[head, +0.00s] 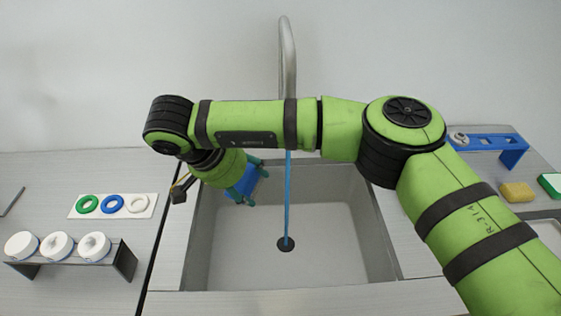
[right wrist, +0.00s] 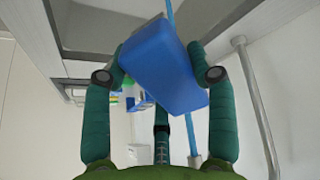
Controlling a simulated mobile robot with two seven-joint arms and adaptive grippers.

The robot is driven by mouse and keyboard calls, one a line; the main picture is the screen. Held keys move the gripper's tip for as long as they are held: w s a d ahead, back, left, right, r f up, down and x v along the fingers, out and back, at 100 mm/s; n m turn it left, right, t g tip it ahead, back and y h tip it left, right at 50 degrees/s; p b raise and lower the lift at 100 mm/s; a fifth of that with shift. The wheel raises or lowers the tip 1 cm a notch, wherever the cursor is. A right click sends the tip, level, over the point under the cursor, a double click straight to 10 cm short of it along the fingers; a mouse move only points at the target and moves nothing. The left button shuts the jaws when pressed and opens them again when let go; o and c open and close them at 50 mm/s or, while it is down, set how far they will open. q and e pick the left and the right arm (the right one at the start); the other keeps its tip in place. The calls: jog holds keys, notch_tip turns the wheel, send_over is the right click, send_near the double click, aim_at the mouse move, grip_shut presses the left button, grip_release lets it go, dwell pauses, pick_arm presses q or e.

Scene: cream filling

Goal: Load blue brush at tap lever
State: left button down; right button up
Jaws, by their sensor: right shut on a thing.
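My right gripper (head: 246,181) is shut on a blue block-like thing, which I take for the blue brush (head: 242,187). It holds it above the left part of the sink, left of the water stream. In the right wrist view the blue brush (right wrist: 162,66) sits tilted between the fingers of the gripper (right wrist: 160,78); no bristles can be made out. The tall grey tap (head: 287,60) stands behind the sink, and its lower part is hidden by my right arm. I cannot make out the tap lever. My left gripper is not in view.
A thin blue stream (head: 287,205) runs down to the drain in the sink (head: 330,262). On the left counter are a white tray (head: 153,213) with coloured rings and a rack (head: 125,262) with white round pieces. A blue rack (head: 512,156) and a yellow sponge (head: 517,192) lie right.

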aim_at(236, 187)
jog(key=shift+s+a+r+p, duration=0.25)
jog(key=shift+s+a+r, duration=0.4)
jog(key=shift+a+r, duration=0.2)
jog(key=shift+s+a+r+p, duration=0.25)
jog(key=shift+s+a+r, duration=0.4)
jog(key=shift+a+r, duration=0.15)
jog(key=shift+d, duration=0.1)
